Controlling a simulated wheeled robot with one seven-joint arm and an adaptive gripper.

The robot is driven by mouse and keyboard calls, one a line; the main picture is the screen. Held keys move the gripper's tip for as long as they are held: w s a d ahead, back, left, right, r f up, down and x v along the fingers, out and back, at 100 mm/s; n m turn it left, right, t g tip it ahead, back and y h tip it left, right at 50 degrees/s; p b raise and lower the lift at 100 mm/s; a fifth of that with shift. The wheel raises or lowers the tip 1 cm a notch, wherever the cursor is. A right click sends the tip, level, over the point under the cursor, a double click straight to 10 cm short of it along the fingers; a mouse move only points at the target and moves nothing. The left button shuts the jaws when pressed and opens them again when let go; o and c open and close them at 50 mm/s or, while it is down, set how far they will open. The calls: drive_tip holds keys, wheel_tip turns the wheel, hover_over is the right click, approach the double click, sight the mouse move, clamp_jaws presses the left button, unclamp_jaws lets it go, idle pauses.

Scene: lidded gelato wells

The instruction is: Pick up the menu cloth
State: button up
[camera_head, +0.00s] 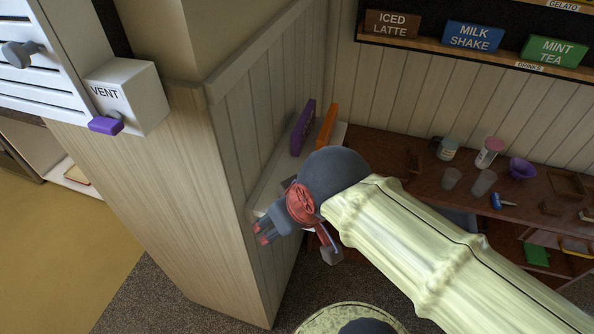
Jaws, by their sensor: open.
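I cannot make out a menu cloth in the head view. My gripper (297,244) is open, with its dark fingers and red parts spread apart. It hangs beside the pale panelled wall, in front of a narrow white ledge. I see nothing held between the fingers. My wrist and arm hide part of the ledge and the left part of the brown counter.
Purple (303,127) and orange (327,126) panels stand on the white ledge (283,178). The brown counter (425,182) holds cups, a purple bowl (522,168) and a blue-handled tool (497,201). A wooden partition (180,200) and vent box (127,95) stand left.

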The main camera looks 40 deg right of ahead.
wheel_tip(320, 180, up, 7)
drive_tip(key=w+d+n+g+p, duration=0.1)
drive_tip(key=w+d+n+p, duration=0.15)
drive_tip(key=p, duration=0.35)
drive_tip(key=w+d+f+n+g, duration=0.1)
drive_tip(key=w+d+f, duration=0.2)
drive_tip(key=w+d+f+n+g, duration=0.1)
drive_tip(key=w+d+f+n, duration=0.1)
drive_tip(key=w+d+f, duration=0.1)
drive_tip(key=w+d+f+n+g, duration=0.1)
drive_tip(key=w+d+f+g, duration=0.1)
drive_tip(key=w+d+f, duration=0.1)
drive_tip(key=shift+w+n, duration=0.25)
drive_tip(key=shift+d+f, duration=0.2)
drive_tip(key=shift+f, duration=0.4)
drive_tip(key=shift+f+p, duration=0.65)
drive_tip(key=shift+f, duration=2.85)
drive_tip(key=shift+s, duration=0.1)
drive_tip(key=c, duration=0.3)
